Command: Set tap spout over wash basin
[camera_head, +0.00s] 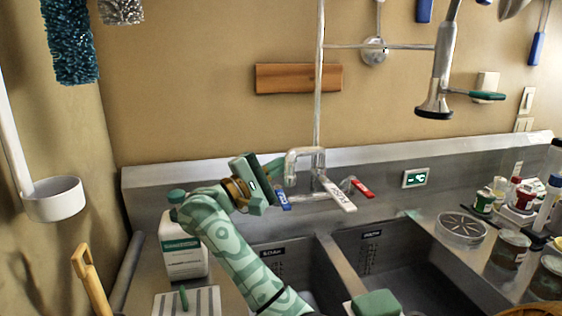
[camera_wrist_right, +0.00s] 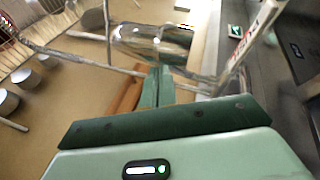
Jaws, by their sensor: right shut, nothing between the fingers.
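The chrome tap (camera_head: 305,158) stands at the back wall of the sink. A pale lettered bar, seemingly its spout (camera_head: 338,195), points forward and slightly right, near the divider between the basins. A blue lever (camera_head: 283,200) and a red lever (camera_head: 361,188) flank it. The left basin (camera_head: 300,262) and right basin (camera_head: 385,262) carry dark labels too small to read. My right gripper (camera_head: 277,168) is shut and empty, just left of the tap body. In the wrist view, its closed fingers (camera_wrist_right: 160,86) lie close to the chrome body (camera_wrist_right: 152,42); contact is unclear. My left gripper is out of view.
A white jug (camera_head: 183,250) with a green cap stands beside my right arm. A spray head (camera_head: 435,105) hangs right of the tap. Jars (camera_head: 510,248) and bottles crowd the right counter. A green block (camera_head: 376,303) is at the front edge.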

